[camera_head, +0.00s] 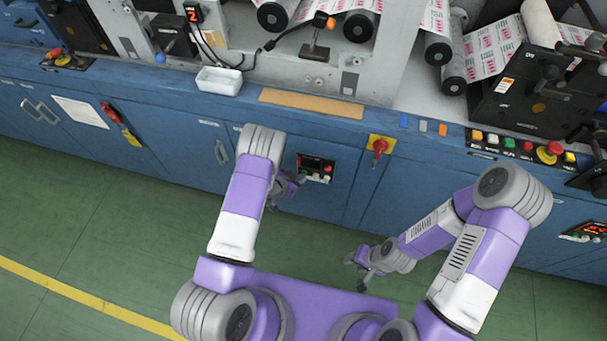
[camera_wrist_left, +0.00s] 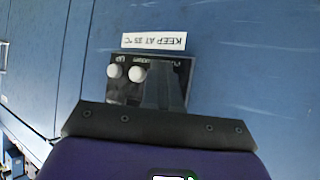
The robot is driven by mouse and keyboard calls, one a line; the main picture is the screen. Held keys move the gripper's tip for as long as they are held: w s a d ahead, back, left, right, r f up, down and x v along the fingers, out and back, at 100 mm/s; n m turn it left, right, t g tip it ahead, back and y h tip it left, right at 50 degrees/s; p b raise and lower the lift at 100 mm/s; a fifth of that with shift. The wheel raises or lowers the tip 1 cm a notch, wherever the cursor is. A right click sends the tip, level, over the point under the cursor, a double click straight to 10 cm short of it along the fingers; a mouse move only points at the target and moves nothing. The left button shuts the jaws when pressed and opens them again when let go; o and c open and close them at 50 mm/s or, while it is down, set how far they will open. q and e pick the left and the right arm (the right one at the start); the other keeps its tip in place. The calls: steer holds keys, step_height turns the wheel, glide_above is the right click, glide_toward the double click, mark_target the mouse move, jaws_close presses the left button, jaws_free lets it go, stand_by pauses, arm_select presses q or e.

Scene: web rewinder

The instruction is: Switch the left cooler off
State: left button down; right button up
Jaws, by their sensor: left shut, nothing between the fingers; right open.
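The left cooler panel (camera_head: 318,163) is a small black control box on the blue cabinet front, with a reddish display and pale buttons below it. It also shows upside down in the left wrist view (camera_wrist_left: 122,88), with two round white buttons (camera_wrist_left: 137,74) in sight under a "KEEP AT 35 °C" label (camera_wrist_left: 154,41). My left gripper (camera_head: 299,179) is shut and empty, its fingertips (camera_wrist_left: 166,82) in front of the panel, covering part of it. I cannot tell whether they touch it. My right gripper (camera_head: 358,262) is open, low and away from the cabinet.
A red rotary switch on a yellow plate (camera_head: 380,148) sits right of the panel. Another display panel (camera_head: 588,231) is at the far right. A red emergency button (camera_head: 549,152) and coloured buttons line the upper edge. A white tray (camera_head: 219,80) stands on the ledge. Green floor is clear.

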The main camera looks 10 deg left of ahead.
stand_by(0.4)
arm_select(q)
steer(key=shift+s+p, duration=0.3)
steer(key=shift+s, duration=0.55)
steer(key=shift+s, duration=0.1)
steer(key=s+p, duration=0.1)
steer(key=s, duration=0.4)
steer(key=shift+a, duration=0.15)
stand_by(0.5)
